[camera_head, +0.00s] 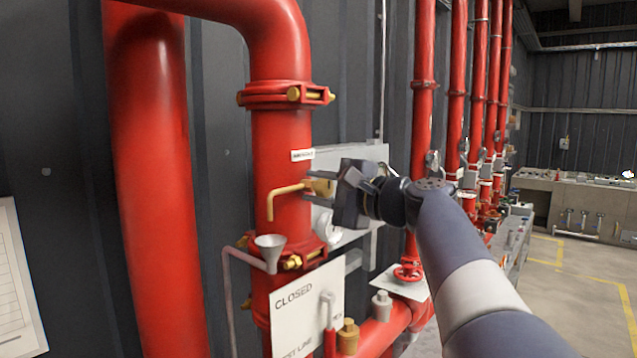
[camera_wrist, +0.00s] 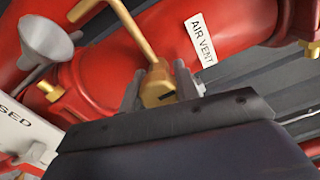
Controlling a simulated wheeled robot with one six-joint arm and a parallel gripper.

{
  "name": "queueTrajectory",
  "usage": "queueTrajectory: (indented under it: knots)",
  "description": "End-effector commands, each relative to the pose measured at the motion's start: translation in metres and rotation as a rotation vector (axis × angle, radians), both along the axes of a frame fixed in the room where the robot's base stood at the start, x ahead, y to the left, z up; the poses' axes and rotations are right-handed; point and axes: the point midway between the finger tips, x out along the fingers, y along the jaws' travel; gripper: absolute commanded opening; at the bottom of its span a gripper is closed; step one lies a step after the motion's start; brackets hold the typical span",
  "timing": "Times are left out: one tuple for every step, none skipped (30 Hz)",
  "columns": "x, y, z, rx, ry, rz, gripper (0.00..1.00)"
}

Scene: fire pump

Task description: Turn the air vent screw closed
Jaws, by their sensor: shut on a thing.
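The air vent (camera_head: 290,190) is a brass fitting with a bent spout on the red vertical pipe, just below a white label. In the wrist view its brass body and slotted screw head (camera_wrist: 158,88) show between my fingers, beside the "AIR VENT" label (camera_wrist: 200,38). My gripper (camera_head: 318,189) reaches in from the right and is shut on the screw end of the vent. In the wrist view the two grey fingers of my gripper (camera_wrist: 158,88) sit on either side of the brass. The gripper body hides the near part of the screw.
A grey funnel (camera_head: 270,250) stands below the spout, with a thin drain pipe. A white "CLOSED" sign (camera_head: 305,310) and brass caps are below. A red handwheel (camera_head: 408,272) is at lower right. More red pipes (camera_head: 425,90) stand behind my arm.

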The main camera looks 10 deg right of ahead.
Motion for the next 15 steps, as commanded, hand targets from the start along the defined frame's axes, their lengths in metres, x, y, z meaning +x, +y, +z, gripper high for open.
queueTrajectory:
  knots:
    - [0.0001, -0.0002, 0.0000, 0.011, 0.009, 0.000, 0.07]
    - [0.0001, -0.0001, -0.0001, 0.016, 0.013, -0.001, 0.07]
    - [0.0001, -0.0002, -0.0004, 0.024, 0.019, -0.001, 0.07]
    - [0.0001, -0.0002, -0.0005, 0.028, 0.021, 0.000, 0.07]
    - [0.0001, -0.0001, -0.0006, 0.031, 0.024, -0.001, 0.07]
    - [0.0001, -0.0001, -0.0007, 0.035, 0.027, -0.001, 0.07]
    - [0.0001, -0.0001, -0.0007, 0.037, 0.028, -0.001, 0.07]
    - [0.0002, -0.0001, -0.0008, 0.038, 0.029, -0.001, 0.07]
    - [0.0002, -0.0001, -0.0009, 0.040, 0.030, -0.001, 0.07]
    - [0.0002, -0.0001, -0.0010, 0.041, 0.031, -0.001, 0.07]
    - [0.0002, -0.0001, -0.0010, 0.041, 0.031, -0.001, 0.07]
    - [0.0002, -0.0001, -0.0011, 0.041, 0.032, -0.001, 0.07]
    - [0.0002, -0.0002, -0.0011, 0.041, 0.032, -0.001, 0.07]
    - [0.0002, -0.0002, -0.0011, 0.041, 0.032, -0.001, 0.07]
    - [0.0002, -0.0002, -0.0011, 0.041, 0.032, -0.001, 0.07]
